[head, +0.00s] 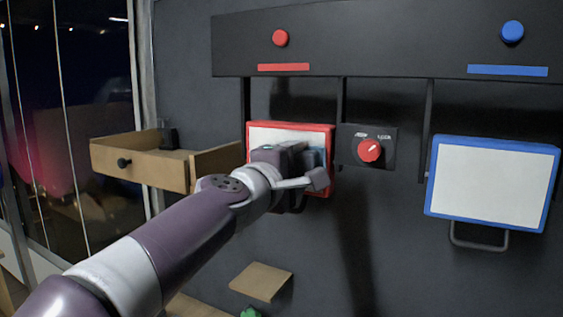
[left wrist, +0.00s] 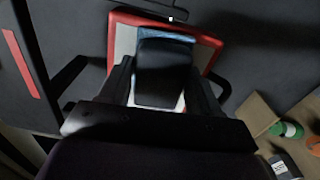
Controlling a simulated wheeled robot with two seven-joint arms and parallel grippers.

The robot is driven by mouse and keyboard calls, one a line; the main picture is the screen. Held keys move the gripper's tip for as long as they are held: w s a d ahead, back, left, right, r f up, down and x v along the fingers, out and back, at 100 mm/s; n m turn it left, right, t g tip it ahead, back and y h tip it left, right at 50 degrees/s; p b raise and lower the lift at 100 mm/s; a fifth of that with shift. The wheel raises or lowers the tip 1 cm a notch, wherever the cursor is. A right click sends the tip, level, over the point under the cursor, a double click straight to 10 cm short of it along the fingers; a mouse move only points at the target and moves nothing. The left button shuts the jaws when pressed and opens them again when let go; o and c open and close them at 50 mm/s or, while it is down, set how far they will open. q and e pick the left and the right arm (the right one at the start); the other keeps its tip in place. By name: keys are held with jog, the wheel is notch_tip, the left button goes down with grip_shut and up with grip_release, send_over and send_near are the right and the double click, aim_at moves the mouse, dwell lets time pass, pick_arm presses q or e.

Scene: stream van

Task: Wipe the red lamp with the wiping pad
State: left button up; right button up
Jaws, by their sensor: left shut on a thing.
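The red lamp (head: 264,136) is a white panel in a red frame, mounted on the dark wall at the middle of the head view. It also shows in the left wrist view (left wrist: 124,42), behind the pad. My left gripper (head: 300,160) is in front of the lamp and covers much of its face. It is shut on the wiping pad (left wrist: 163,75), a black block with a blue layer on the lamp side. The blue layer also shows in the head view. The pad is at the lamp's face; I cannot tell whether they touch. My right gripper is out of view.
A blue-framed white lamp (head: 492,187) hangs at the right. A red knob (head: 369,151) sits between the lamps. Red (head: 280,38) and blue (head: 512,31) buttons are above. An open wooden drawer (head: 140,165) juts out at the left. Small items lie below, including a green one (left wrist: 287,130).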

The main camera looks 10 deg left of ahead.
pick_arm(q)
jog(key=shift+s+d, duration=0.25)
jog(key=shift+d, duration=0.4)
jog(key=shift+a, duration=0.1)
jog(key=shift+w+a+b, duration=0.35)
jog(key=shift+a+b, duration=0.05)
jog(key=shift+a, duration=0.5)
jog(key=shift+w+a+b, duration=0.35)
jog(key=shift+a, duration=0.5)
jog(key=w+a+b, duration=0.2)
jog(key=a, duration=0.5)
jog(key=shift+w, duration=0.25)
